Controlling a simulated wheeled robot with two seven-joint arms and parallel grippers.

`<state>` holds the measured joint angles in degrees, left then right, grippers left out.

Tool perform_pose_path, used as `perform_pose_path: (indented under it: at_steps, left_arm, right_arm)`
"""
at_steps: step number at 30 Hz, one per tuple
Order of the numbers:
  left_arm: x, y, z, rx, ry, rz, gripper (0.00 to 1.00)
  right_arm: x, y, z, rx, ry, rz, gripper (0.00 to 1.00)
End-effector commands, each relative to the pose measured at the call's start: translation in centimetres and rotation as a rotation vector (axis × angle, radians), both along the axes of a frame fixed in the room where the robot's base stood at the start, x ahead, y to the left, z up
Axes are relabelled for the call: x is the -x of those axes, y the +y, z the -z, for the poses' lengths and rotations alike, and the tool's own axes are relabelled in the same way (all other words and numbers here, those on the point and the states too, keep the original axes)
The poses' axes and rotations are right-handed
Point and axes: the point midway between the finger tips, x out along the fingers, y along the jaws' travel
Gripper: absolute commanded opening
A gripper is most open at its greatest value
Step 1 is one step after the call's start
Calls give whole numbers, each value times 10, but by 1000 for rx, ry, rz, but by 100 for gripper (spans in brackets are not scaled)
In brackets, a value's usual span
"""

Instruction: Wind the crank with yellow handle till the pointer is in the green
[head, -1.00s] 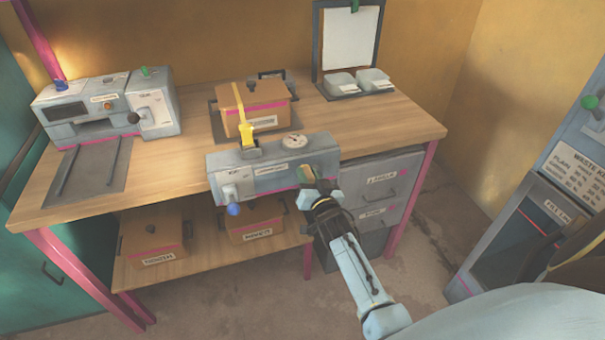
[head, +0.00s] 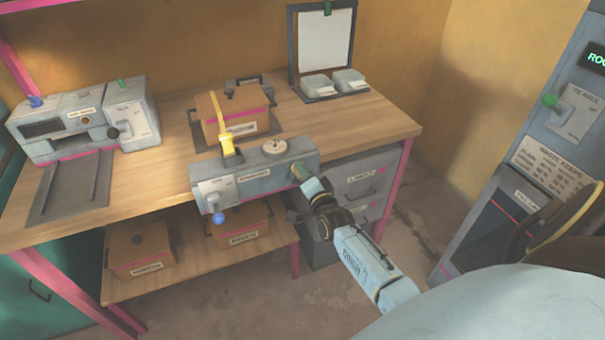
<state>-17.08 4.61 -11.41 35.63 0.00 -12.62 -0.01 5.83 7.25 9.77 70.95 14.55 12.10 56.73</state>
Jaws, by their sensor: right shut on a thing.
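The grey press unit (head: 262,183) stands at the table's front edge, with a round white gauge (head: 275,147) on top. The gauge's pointer and colours are too small to read. A yellow upright piece (head: 228,146) stands in a dark mount on the unit's top. My right gripper (head: 304,177) is at the right end of the unit's front face, shut on a small part there. The jaws hide most of that part, and I cannot make out its handle colour; a greenish patch shows beside them. My left gripper is not in view.
A brown lidded box (head: 232,112) stands behind the unit. A second grey machine (head: 85,122) with a dark tray is at the left. Wooden tabletop (head: 165,165) is bare between the machines.

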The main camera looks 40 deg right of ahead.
Motion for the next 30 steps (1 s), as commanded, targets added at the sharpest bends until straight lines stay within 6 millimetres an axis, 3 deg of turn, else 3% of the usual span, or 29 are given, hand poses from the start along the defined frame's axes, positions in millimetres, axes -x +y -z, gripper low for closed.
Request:
perform_pose_path:
  at_steps: [19, 20, 21, 24, 30]
  left_arm:
    - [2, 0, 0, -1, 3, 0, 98]
    - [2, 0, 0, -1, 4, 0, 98]
    - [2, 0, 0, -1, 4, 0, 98]
    - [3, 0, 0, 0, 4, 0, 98]
    - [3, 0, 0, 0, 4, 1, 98]
  right_arm:
    - [1, -2, 1, -49, -10, -1, 0]
    - [1, -2, 1, -49, -10, -1, 30]
    - [1, -2, 1, -48, -10, -1, 36]
    - [1, -2, 1, -48, -10, -1, 49]
    - [1, -2, 1, -49, -11, -1, 50]
